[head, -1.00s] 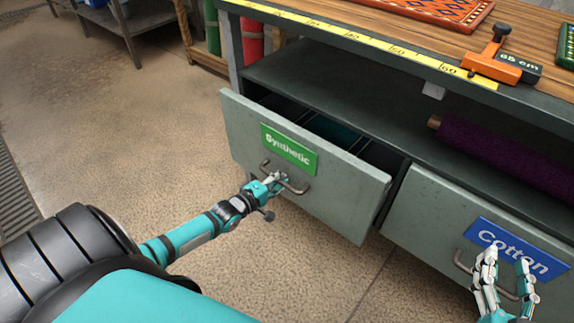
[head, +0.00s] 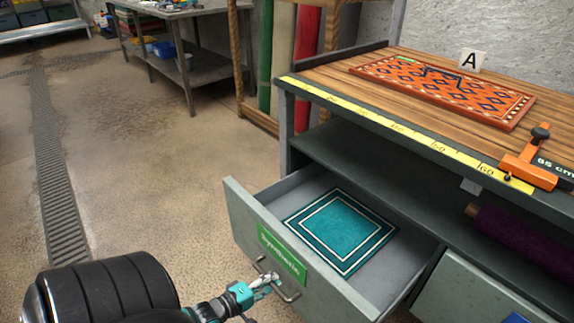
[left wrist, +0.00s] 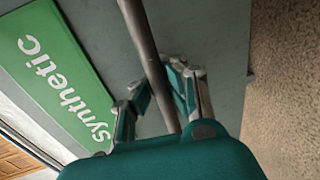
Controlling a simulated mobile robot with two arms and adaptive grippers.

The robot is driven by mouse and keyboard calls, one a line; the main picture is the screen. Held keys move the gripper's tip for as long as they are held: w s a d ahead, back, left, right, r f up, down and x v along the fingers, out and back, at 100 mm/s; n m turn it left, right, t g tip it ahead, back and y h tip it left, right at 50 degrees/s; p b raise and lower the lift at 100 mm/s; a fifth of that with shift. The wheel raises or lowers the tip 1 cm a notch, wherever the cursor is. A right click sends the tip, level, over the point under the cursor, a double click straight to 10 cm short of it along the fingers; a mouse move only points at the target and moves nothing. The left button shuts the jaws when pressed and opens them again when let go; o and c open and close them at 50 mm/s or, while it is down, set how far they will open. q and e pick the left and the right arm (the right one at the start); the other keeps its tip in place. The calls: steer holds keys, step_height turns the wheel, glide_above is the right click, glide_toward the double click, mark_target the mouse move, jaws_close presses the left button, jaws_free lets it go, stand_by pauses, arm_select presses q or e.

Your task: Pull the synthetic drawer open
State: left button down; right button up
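The synthetic drawer (head: 245,222) is pulled well out of the bench, with its green label (head: 282,255) on the front. A teal rug with white border lines (head: 342,232) lies flat inside it. My left gripper (head: 270,280) is at the drawer's metal handle (head: 289,294). In the left wrist view, the handle bar (left wrist: 147,45) runs between the fingers of my left gripper (left wrist: 160,92), which are closed in on it. The green label (left wrist: 55,75) is beside it. My right gripper is out of view.
The cotton drawer (head: 470,290) is to the right, its front partly cut off. A patterned orange rug (head: 445,88) and an orange clamp (head: 530,165) are on the bench top. The floor (head: 130,180) left of the drawer is clear.

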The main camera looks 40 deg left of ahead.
arm_select(q)
steer(key=f+p+v, duration=0.2)
steer(key=v, duration=1)
steer(key=shift+s, duration=0.6)
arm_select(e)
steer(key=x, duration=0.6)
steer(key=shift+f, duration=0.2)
arm_select(q)
steer(key=shift+a+f, duration=0.1)
steer(key=shift+f, duration=0.05)
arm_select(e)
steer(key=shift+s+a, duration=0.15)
arm_select(q)
steer(key=c, duration=1.3)
jaws_free()
steer(key=v, duration=1.2)
steer(key=shift+a, duration=0.1)
